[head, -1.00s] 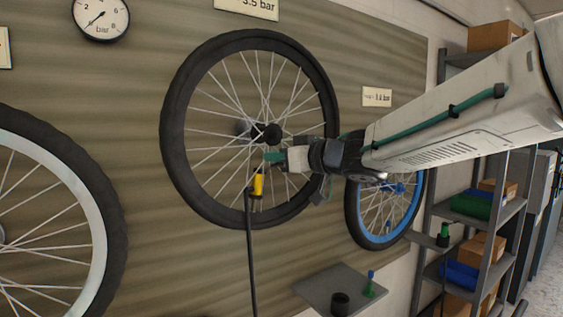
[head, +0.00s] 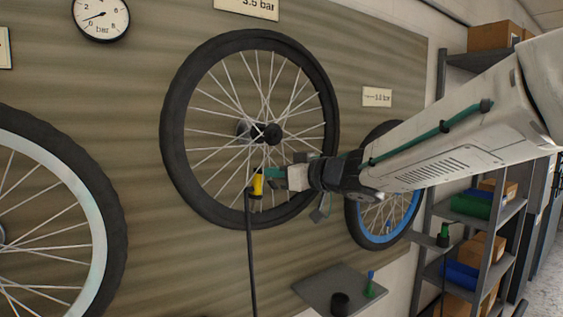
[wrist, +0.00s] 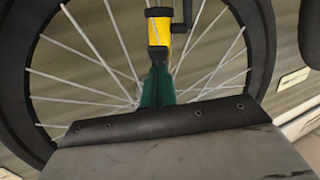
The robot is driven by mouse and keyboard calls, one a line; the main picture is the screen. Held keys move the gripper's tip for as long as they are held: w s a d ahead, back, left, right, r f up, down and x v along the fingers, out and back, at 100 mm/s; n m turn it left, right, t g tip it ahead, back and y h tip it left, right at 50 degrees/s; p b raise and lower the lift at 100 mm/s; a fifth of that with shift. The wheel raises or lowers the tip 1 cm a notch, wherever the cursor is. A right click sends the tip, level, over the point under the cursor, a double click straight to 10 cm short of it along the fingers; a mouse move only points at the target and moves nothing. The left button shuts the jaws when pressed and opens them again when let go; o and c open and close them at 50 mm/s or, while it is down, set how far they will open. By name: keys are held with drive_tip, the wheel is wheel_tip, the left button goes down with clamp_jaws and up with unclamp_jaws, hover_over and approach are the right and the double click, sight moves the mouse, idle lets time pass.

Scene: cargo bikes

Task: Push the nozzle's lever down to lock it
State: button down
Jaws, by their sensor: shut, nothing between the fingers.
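The yellow and black nozzle (head: 257,185) is at the lower part of the middle wheel, between its spokes and rim, with a black hose (head: 250,250) hanging below it. It also shows at the top of the wrist view (wrist: 158,36). I cannot clearly make out its lever; a dark part (wrist: 183,17) beside the nozzle in the wrist view may be lever or hose. My gripper (head: 271,174) has its green fingertips shut and empty, just right of the nozzle's top. In the wrist view the fingertips (wrist: 156,80) reach close to the nozzle's black end; contact is unclear.
The black-tyred middle wheel (head: 178,165) hangs on a slatted wall. A blue-rimmed wheel (head: 389,238) is behind my arm, and another wheel (head: 105,210) is at left. A small grey shelf (head: 325,282) juts out below. A loaded rack (head: 477,235) stands at right.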

drive_tip(key=v, duration=0.9)
idle(0.3)
